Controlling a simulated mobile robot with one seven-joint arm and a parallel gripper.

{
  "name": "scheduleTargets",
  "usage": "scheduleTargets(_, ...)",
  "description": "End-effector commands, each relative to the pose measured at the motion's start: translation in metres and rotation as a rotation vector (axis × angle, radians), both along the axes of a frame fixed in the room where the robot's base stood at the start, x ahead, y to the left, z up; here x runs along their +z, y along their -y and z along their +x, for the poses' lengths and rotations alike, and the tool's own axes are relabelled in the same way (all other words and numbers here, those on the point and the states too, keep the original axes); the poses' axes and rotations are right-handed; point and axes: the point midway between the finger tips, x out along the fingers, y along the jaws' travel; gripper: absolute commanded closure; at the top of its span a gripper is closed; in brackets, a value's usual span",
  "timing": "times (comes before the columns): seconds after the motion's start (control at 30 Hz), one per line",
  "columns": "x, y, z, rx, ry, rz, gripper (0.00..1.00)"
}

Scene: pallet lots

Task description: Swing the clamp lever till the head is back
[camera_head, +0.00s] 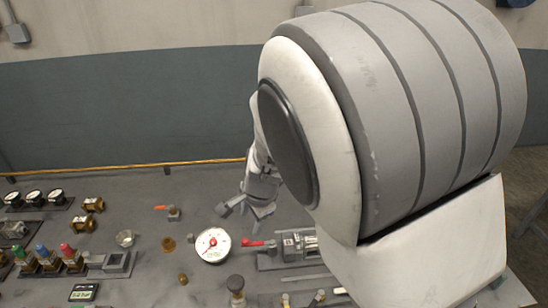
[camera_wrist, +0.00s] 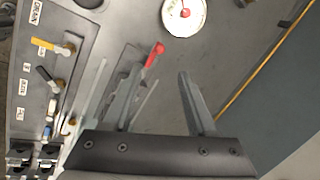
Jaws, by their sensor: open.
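The clamp (camera_head: 297,246) is a grey metal fixture on the grey bench, right of the white dial gauge. Its red lever (camera_head: 252,244) sticks out to the left, low over the bench. In the wrist view the red lever (camera_wrist: 154,55) shows just beyond my left finger, which hides much of the clamp. I cannot make out where the clamp head stands. My gripper (camera_head: 257,209) is above and behind the lever, apart from it in the head view. In the wrist view my gripper (camera_wrist: 160,75) is open, with nothing between its fingers.
The white gauge (camera_head: 212,245) stands close left of the lever. An orange-handled valve (camera_head: 170,212) and brass fittings (camera_head: 88,212) lie farther left. A labelled panel with small levers (camera_wrist: 48,65) is left in the wrist view. A yellow line (camera_head: 125,169) runs along the bench's back.

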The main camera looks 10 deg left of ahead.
Motion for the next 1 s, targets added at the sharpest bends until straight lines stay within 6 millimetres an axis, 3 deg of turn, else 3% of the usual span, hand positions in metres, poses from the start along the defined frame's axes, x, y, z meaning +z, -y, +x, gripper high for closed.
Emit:
scheduleTargets(0.1,-0.031,-0.005,0.007,-0.002,-0.004,-0.003,0.42)
scheduleTargets(0.5,-0.105,-0.022,0.028,-0.001,-0.002,-0.002,0.42)
scheduleTargets(0.7,-0.122,-0.027,0.033,0.0,-0.001,-0.001,0.42)
scheduleTargets(1.0,-0.125,-0.028,0.034,0.001,-0.001,-0.001,0.42)
